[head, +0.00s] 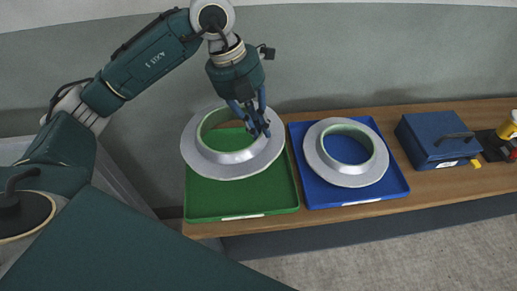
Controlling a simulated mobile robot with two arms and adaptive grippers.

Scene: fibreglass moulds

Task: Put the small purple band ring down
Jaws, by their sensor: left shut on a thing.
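My left gripper (257,122) comes down from above and is shut on the right side of a pale grey ring (229,169) with a flat flange, a raised collar and a light green inside. I see no clear purple on it. The ring is over the back part of the green tray (240,200) and reaches past its left edge. Whether it touches the tray is hard to tell. The fingertips partly hide the ring's right inner edge. My right gripper is not in view.
A similar pale ring (347,178) lies in the blue tray (390,189), right of the green one. A dark blue box (432,140) with a handle stands farther right, with a yellow and black item (508,128) beside it. All stand on a wooden bench (440,192) along a wall.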

